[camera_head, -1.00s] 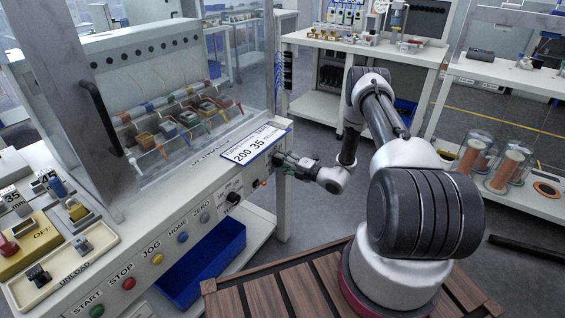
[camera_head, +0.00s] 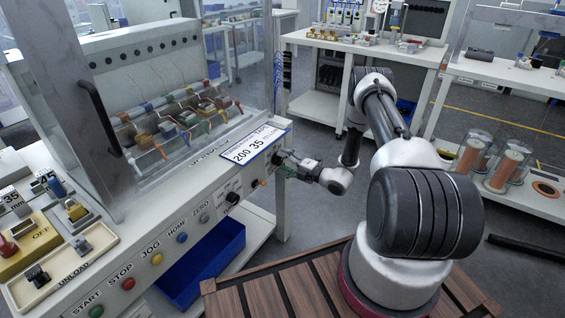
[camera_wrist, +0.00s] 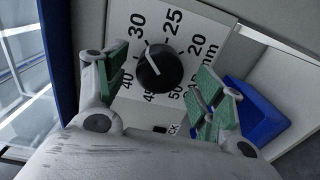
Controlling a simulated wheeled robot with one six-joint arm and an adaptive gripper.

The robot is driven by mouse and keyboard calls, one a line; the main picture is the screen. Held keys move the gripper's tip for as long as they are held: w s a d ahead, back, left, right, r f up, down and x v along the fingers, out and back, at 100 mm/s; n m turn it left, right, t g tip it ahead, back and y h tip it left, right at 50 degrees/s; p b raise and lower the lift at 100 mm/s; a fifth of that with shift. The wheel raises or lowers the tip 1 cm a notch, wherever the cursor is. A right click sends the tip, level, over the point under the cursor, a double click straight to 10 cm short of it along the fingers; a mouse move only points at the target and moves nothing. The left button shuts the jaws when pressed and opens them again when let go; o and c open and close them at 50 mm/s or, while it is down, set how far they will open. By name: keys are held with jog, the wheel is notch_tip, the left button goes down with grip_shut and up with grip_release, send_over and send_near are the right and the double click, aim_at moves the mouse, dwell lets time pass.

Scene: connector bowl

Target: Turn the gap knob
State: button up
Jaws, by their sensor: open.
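The gap knob (camera_wrist: 160,68) is a round black dial on a white panel, seen in the wrist view. Its white pointer line tilts up and left, toward the 30 mark. Numbers ring it, with 30 and 25 above and "mm" at right. My gripper (camera_wrist: 158,84) is open, with one green-padded finger left of the knob and the other right of it. Both pads look apart from the knob. In the head view my gripper (camera_head: 281,163) is at the right end of the machine's front panel and mostly hides the knob.
A card (camera_head: 256,146) showing 200 and 35 sits above the panel. Another black knob (camera_head: 232,198) and a row of coloured buttons lie left along the front. A blue bin (camera_head: 205,262) is below; it also shows in the wrist view (camera_wrist: 258,110).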

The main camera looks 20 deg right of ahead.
jog(key=v, duration=1.1)
